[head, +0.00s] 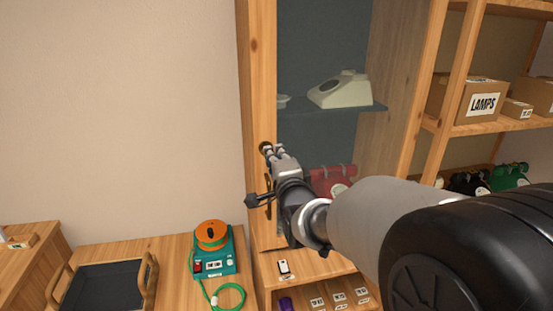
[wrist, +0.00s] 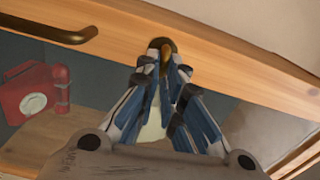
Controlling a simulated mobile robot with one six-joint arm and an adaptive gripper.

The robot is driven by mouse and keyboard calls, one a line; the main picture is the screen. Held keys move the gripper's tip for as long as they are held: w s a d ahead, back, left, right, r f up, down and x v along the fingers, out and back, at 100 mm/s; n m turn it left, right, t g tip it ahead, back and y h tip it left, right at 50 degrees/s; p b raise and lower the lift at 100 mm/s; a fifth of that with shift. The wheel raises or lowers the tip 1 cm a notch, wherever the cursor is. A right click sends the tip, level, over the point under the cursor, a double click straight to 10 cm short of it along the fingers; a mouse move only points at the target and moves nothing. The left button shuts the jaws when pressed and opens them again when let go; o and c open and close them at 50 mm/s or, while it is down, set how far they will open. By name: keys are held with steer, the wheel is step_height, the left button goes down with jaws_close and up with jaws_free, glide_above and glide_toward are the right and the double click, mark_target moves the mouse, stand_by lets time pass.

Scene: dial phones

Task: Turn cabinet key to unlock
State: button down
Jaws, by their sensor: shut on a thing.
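The cabinet has a wooden door frame (head: 257,70) around a glass pane. In the wrist view the same frame (wrist: 240,75) runs slanting across the picture. A brass key (wrist: 166,54) sits at this frame, between my fingertips. My gripper (head: 268,150) is shut on the key, and its fingers (wrist: 165,62) converge around it. The fingers hide most of the key, so I cannot tell its turn angle. A dark brass handle (wrist: 50,30) is on the same frame, to the left in the wrist view. The door appears closed.
Behind the glass are a cream dial phone (head: 340,89) on a shelf and a red phone (wrist: 27,93) lower down. A teal device with an orange reel (head: 212,238) and a dark tray (head: 103,286) stand on the bench. Shelves with boxes (head: 480,101) are at right.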

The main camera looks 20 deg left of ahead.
steer(key=shift+m, duration=0.7)
steer(key=c, duration=1.7)
jaws_free()
steer(key=v, duration=1.2)
steer(key=shift+f, duration=0.1)
